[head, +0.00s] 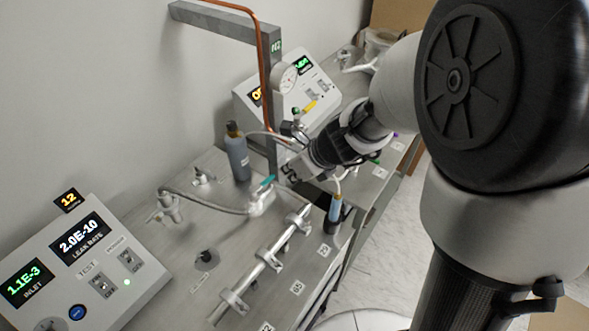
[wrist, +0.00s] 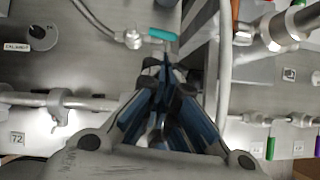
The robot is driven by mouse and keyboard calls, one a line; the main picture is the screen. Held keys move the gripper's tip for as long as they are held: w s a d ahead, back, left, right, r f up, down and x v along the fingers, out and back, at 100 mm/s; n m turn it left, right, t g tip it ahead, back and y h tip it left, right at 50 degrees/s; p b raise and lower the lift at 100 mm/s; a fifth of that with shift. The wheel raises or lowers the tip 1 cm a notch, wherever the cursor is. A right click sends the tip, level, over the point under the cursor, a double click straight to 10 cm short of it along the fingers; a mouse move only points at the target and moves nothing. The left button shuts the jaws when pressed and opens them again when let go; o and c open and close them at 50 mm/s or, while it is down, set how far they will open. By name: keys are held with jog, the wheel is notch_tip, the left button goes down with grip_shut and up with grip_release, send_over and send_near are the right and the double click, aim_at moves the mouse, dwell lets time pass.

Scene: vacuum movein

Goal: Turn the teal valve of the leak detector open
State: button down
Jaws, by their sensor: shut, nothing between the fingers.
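The teal valve (head: 268,180) has a small teal lever on a silver fitting at the end of a grey hose, on the metal bench. In the wrist view the teal lever (wrist: 163,35) points right from the fitting, just beyond my fingertips. My gripper (head: 287,174) is shut and empty, a little right of the lever in the head view. In the wrist view my gripper (wrist: 165,68) points toward the lever, with a visible gap between them. The leak detector (head: 80,250) reads 1.1E-3 inlet and 2.0E-10 leak rate.
A grey post (head: 272,90) with a copper pipe rises behind my gripper. A grey bottle (head: 237,153) stands left of the post. A clamped metal pipe (head: 262,262) runs along the bench front. A second display box (head: 290,90) and a blue-bodied tube (head: 335,208) are nearby.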

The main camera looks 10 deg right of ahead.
aim_at(263, 185)
jog(key=b+x, duration=0.5)
jog(key=x, duration=0.5)
jog(key=shift+w+f, duration=0.2)
jog(key=shift+f, duration=0.1)
jog(key=shift+a, duration=0.1)
jog(key=shift+f, duration=0.1)
jog(key=shift+w+a+f+n, duration=0.1)
jog(key=shift+w+n, duration=0.15)
jog(key=shift+n, duration=0.05)
jog(key=shift+w+n+g+y+p, duration=0.3)
jog(key=shift+n+y+p, duration=0.1)
jog(key=shift+n+p, duration=0.25)
jog(key=shift+s+f, duration=0.1)
jog(key=shift+f, duration=0.05)
jog(key=shift+s+f, duration=0.15)
jog(key=shift+s, duration=0.05)
